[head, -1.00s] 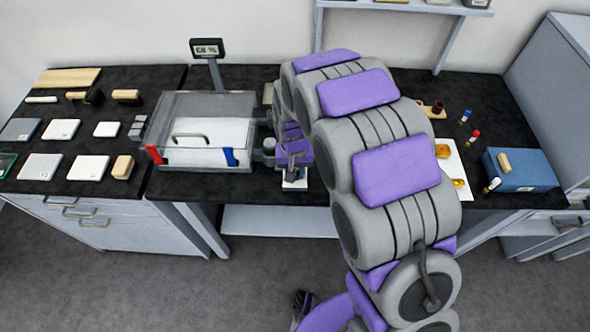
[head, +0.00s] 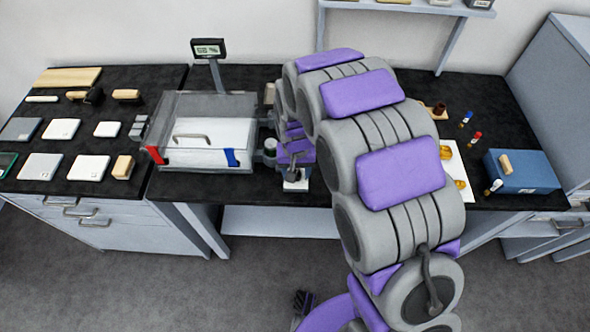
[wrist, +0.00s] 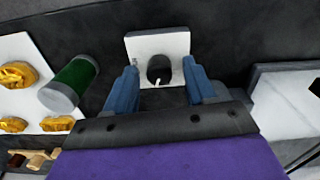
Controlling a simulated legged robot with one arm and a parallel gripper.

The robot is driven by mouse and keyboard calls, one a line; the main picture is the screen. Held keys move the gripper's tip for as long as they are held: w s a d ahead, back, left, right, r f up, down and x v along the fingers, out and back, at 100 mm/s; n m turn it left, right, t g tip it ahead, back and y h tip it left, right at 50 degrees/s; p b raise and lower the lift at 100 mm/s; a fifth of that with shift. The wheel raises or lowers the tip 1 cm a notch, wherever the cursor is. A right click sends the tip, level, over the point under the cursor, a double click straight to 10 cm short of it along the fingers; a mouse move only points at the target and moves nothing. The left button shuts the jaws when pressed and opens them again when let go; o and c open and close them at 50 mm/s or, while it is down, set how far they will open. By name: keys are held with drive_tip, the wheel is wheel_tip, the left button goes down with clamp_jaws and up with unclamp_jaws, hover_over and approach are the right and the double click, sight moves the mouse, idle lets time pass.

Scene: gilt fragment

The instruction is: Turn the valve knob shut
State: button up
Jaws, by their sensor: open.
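The valve knob (wrist: 158,70) is a black round knob with a white pointer line, on a white square plate (wrist: 172,43) in the wrist view. The pointer points down toward my gripper. My gripper (wrist: 159,66) is open, with one blue finger on each side of the knob. I cannot tell whether the fingers touch it. In the head view the white plate (head: 297,186) shows at the bench's front edge, below my gripper (head: 291,173); my wrist hides the knob there.
A clear chamber (head: 180,103) with red and blue clips stands left of the plate, with a small display (head: 208,49) behind it. In the wrist view, a green capped vial (wrist: 73,80) and a white card with gold fragments (wrist: 15,108) lie left. A blue box (head: 522,172) sits right.

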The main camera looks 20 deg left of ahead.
wheel_tip(320, 180, up, 17)
drive_tip(key=p, duration=0.3)
drive_tip(key=shift+a, duration=0.2)
